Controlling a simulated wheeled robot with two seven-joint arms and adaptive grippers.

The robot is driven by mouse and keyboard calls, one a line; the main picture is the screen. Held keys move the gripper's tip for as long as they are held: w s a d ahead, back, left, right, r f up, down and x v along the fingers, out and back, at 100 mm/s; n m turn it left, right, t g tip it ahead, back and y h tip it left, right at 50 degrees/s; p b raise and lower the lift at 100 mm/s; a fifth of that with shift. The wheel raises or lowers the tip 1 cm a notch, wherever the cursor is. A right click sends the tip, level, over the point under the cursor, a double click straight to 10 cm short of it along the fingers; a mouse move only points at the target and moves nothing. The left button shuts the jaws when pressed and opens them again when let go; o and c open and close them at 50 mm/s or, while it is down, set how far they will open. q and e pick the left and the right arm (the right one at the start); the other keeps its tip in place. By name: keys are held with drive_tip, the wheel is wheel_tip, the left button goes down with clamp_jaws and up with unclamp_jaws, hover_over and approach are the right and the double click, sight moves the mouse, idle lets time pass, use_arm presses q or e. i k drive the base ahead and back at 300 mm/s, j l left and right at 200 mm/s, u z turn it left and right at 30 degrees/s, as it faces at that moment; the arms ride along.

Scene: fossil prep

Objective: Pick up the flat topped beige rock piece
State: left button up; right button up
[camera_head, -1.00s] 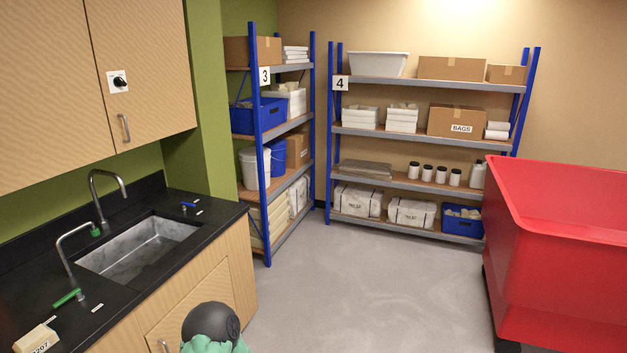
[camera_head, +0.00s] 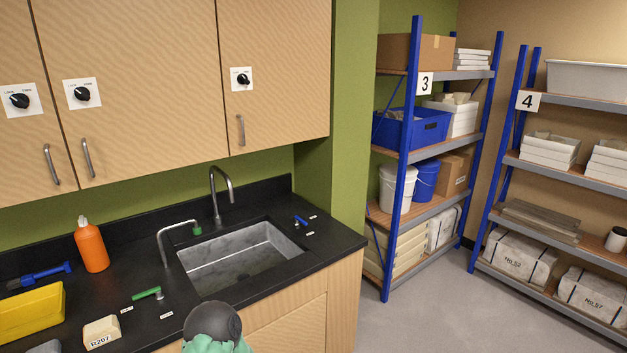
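A beige rock piece (camera_head: 102,331) with a fairly flat top and a label reading R207 sits on the black counter (camera_head: 210,318) at the lower left. It stands near the front of the counter, left of the sink. Neither of my grippers shows in the view. A dark rounded part with teal below it, at the bottom centre, looks like part of my own arm.
A grey piece (camera_head: 46,346) is cut off at the bottom edge. The sink (camera_head: 240,258) is to the right. Shelves (camera_head: 410,150) stand beyond, with clear floor before them.

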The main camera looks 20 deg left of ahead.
sight(103, 330)
drive_tip(key=i+u, duration=0.1)
drive_tip(key=u, duration=0.35)
drive_tip(key=i+u, duration=0.15)
drive_tip(key=u, duration=0.3)
drive_tip(key=i+u, duration=0.1)
drive_tip(key=u, duration=0.3)
drive_tip(key=i+l+u, duration=0.1)
drive_tip(key=u, duration=0.35)
drive_tip(key=i+l+u, duration=0.1)
drive_tip(key=u, duration=0.35)
drive_tip(key=l, duration=0.05)
